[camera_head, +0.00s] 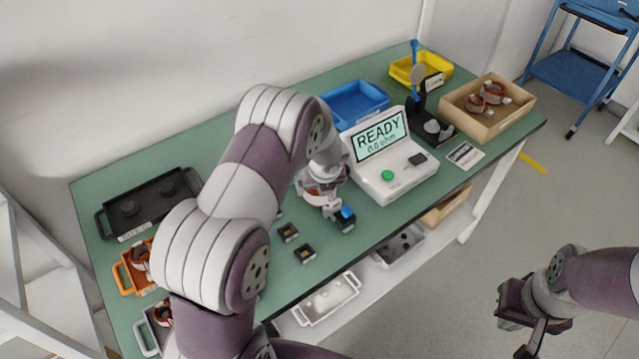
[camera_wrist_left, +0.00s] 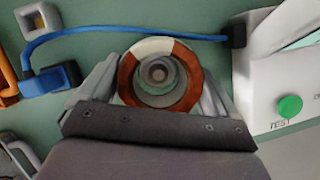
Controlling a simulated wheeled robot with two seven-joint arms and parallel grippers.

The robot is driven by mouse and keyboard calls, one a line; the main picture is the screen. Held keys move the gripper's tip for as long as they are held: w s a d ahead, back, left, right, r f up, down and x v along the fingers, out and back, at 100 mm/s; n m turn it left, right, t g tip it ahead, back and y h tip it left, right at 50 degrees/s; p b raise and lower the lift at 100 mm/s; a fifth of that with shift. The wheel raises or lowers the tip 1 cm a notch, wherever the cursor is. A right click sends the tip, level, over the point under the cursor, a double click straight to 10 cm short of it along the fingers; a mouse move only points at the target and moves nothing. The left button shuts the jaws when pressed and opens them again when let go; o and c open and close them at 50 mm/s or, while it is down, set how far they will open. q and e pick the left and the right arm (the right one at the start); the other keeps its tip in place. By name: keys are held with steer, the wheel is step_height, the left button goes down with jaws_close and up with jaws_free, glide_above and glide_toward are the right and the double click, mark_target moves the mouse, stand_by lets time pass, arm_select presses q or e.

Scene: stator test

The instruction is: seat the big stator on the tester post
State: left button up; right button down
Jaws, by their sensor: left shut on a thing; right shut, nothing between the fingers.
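My left gripper (camera_wrist_left: 157,88) is shut on a stator, a copper-red ring with a white segment (camera_wrist_left: 185,92). A round grey post (camera_wrist_left: 158,74) shows inside the ring's bore, roughly centred; I cannot tell whether the ring is down around it or above it. In the head view my left gripper (camera_head: 325,203) is low over the table in front of the white tester (camera_head: 392,182), and my arm hides most of the stator. The tester screen reads READY, 0.0 ohm. It also shows in the left wrist view (camera_wrist_left: 262,100). My right gripper (camera_head: 527,338) is shut and empty, off the table.
A blue cable (camera_wrist_left: 130,31) runs behind the ring to a blue plug (camera_wrist_left: 50,79). Small black blocks (camera_head: 304,254) lie on the green table (camera_head: 340,262). A wooden box (camera_head: 490,124) holds other stators. A black tray (camera_head: 140,222) and an orange tray (camera_head: 124,279) stand left.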

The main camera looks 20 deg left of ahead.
arm_select(q)
steer(key=shift+w+f+b, duration=0.15)
steer(key=shift+f+b, duration=0.3)
steer(key=shift+f, duration=0.25)
steer(key=o, duration=1.5)
steer(key=shift+s, duration=0.2)
steer(key=p+v, duration=0.1)
steer(key=v, duration=1.1)
steer(key=shift+d+r+p, duration=0.15)
steer(key=shift+r+p, duration=0.2)
